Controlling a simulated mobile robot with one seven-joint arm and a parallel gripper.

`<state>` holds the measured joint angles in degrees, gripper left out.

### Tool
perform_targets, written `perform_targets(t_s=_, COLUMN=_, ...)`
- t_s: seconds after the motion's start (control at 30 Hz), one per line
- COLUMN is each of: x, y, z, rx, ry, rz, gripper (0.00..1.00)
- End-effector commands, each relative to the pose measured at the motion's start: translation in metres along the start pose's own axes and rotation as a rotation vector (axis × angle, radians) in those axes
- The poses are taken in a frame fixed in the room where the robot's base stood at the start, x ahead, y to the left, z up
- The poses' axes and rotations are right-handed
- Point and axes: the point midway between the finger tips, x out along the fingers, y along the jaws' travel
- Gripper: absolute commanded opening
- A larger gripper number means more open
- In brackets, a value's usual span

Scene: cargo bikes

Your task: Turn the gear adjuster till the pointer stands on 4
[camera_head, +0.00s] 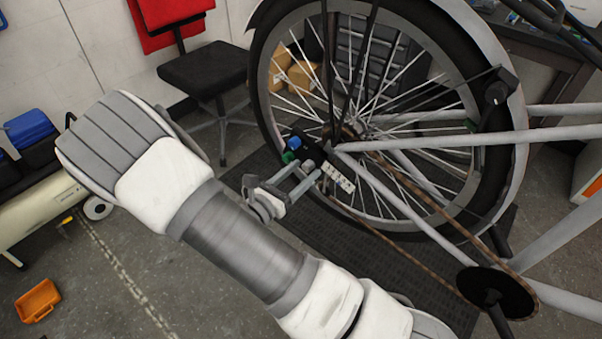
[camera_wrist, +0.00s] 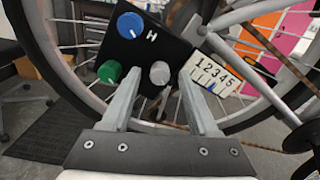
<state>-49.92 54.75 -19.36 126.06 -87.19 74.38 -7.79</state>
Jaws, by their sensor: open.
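A black panel (camera_wrist: 135,45) by the rear wheel hub carries a blue knob (camera_wrist: 130,25), a green knob (camera_wrist: 109,71) and a grey knob (camera_wrist: 160,72). A white scale plate (camera_wrist: 213,76) numbered 1 to 5 sits tilted at the panel's right. Marks show under its numbers, but I cannot tell surely where the pointer stands. My gripper (camera_wrist: 158,82) is open, with the grey knob between its fingertips in the wrist view; contact cannot be told. In the head view, the blue knob (camera_head: 294,142), green knob (camera_head: 289,157) and scale plate (camera_head: 338,178) lie close to my gripper (camera_head: 312,170).
The spoked rear wheel (camera_head: 262,85), chain (camera_head: 425,185) and frame tubes (camera_head: 400,213) are close behind and right of the panel. A black chair (camera_head: 203,70) stands at the back. An orange tray (camera_head: 38,300) lies on the floor at left.

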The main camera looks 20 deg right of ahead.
Motion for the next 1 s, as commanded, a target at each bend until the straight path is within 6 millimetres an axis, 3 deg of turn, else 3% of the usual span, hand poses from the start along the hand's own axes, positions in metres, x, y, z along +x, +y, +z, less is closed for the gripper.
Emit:
perform_targets(t_s=0.23, x=0.0008, y=0.0001, z=0.0000, rx=0.000, ry=0.000, rz=0.001, gripper=0.61)
perform_targets(t_s=0.6, x=0.0005, y=0.0001, z=-0.0001, rx=0.000, ry=0.001, rz=0.001, gripper=0.00)
perform_targets(t_s=1.0, x=0.0003, y=0.0002, z=-0.0005, rx=0.032, ry=0.001, rz=0.001, gripper=0.00)
